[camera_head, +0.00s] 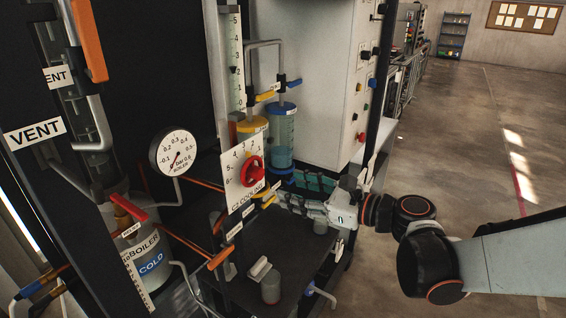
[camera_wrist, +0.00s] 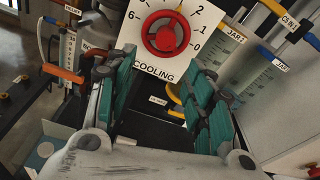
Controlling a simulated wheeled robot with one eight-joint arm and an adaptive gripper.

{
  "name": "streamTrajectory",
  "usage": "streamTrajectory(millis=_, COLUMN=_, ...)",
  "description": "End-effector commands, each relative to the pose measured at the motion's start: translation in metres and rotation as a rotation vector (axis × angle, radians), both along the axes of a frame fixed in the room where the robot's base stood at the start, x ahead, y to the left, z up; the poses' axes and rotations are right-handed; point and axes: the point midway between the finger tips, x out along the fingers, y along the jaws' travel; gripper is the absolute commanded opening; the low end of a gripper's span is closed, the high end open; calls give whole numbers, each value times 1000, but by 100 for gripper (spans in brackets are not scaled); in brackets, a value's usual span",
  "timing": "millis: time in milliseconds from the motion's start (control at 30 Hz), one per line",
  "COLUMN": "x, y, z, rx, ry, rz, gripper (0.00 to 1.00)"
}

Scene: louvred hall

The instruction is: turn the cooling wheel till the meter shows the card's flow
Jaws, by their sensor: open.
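The red cooling wheel (camera_head: 251,170) sits on a white plate marked COOLING with a numbered scale around it. My gripper (camera_head: 290,192) is open, to the right of the plate. In the wrist view its teal-padded fingers (camera_wrist: 160,82) are apart, below the wheel, with nothing between them. A tall white numbered scale (camera_head: 236,60) stands above the plate and may be the meter; its reading is unclear. I cannot identify the card.
Pipes and coloured levers crowd the frame. Open floor (camera_head: 470,130) lies to the right.

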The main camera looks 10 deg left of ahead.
Motion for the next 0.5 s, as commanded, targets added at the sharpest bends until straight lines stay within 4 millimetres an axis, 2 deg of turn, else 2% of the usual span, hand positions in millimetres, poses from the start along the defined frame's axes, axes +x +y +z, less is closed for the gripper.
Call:
streamTrajectory(millis=200, x=11, y=10, z=-1, rx=176, ry=133, rz=9, gripper=48)
streamTrajectory(millis=500, x=18, y=27, z=0, rx=204, ry=155, rz=13, gripper=48)
